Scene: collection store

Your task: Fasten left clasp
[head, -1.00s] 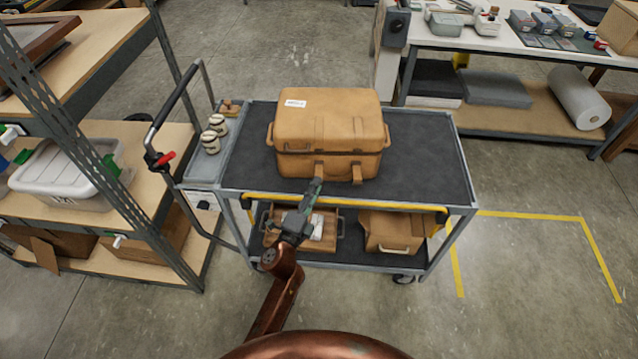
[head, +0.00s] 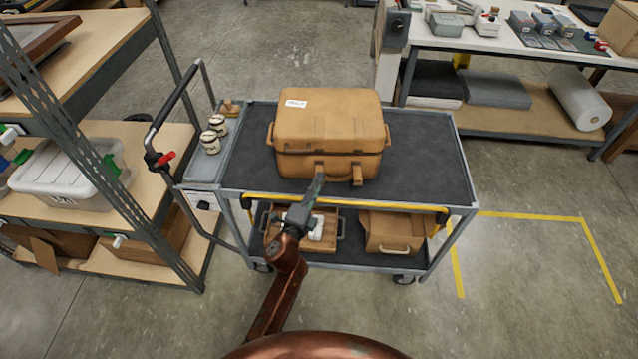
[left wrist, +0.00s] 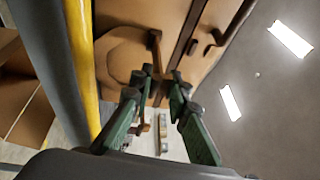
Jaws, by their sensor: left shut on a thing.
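The tan case (head: 328,120) stands closed on the cart's dark top, its front towards me. The left clasp (head: 320,168) is on the left of its front, near the seam between lid and base, partly hidden by my fingers. The right clasp (head: 357,175) hangs at the front to the right. My left gripper (head: 317,186) reaches up to the left clasp and is shut on it. In the left wrist view my green fingers (left wrist: 160,82) close around the brown clasp strip (left wrist: 156,60) against the case. Whether the clasp is latched cannot be told. My right gripper is not in view.
The cart (head: 420,150) has a yellow front edge strip close below my left gripper. Its lower shelf holds a wooden tray (head: 330,242) and a tan box (head: 390,232). Two small jars stand at its left end. Clear top space lies right of the case.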

